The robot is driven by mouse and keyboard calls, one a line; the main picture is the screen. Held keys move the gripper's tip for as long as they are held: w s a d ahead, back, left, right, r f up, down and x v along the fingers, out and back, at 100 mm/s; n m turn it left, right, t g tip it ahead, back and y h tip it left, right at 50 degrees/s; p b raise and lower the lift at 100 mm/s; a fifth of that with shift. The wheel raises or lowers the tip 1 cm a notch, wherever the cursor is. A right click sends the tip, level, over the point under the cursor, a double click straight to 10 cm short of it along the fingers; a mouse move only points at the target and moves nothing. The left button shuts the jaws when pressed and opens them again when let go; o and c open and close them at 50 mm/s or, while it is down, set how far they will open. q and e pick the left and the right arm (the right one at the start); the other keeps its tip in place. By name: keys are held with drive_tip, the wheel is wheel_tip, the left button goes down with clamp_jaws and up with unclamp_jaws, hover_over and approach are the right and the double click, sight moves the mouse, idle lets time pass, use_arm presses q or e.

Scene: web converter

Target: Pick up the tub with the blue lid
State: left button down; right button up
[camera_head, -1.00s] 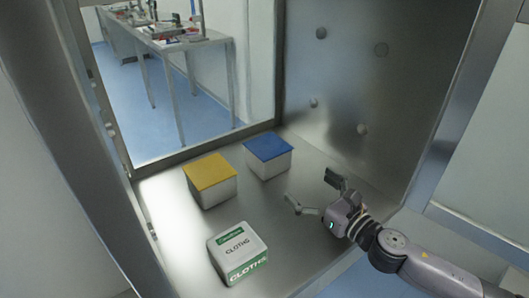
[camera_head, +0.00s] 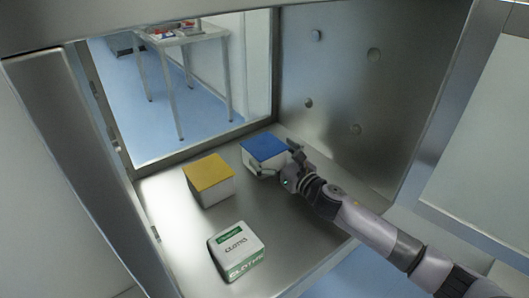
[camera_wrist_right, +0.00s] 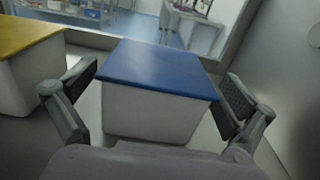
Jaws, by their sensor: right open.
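The tub with the blue lid (camera_head: 264,148) stands upright at the back of the steel floor, a white box with a flat blue top. My right gripper (camera_head: 278,162) is at its right front side, open. In the right wrist view the blue-lidded tub (camera_wrist_right: 155,90) sits ahead of and between the two spread fingers of the right gripper (camera_wrist_right: 155,105). Its front face shows, and a gap appears beside the right finger. I cannot tell whether either finger touches it. My left gripper is not in view.
A tub with a yellow lid (camera_head: 210,176) stands to the left, close to the left finger in the wrist view. A white and green cloths box (camera_head: 236,250) stands in front. Steel walls (camera_head: 375,110) enclose the right side; a window is behind. The floor at front right is clear.

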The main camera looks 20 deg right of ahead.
drive_tip(key=shift+x, duration=1.1)
drive_tip(key=shift+s, duration=0.1)
drive_tip(key=c, duration=1)
drive_tip(key=shift+r, duration=0.1)
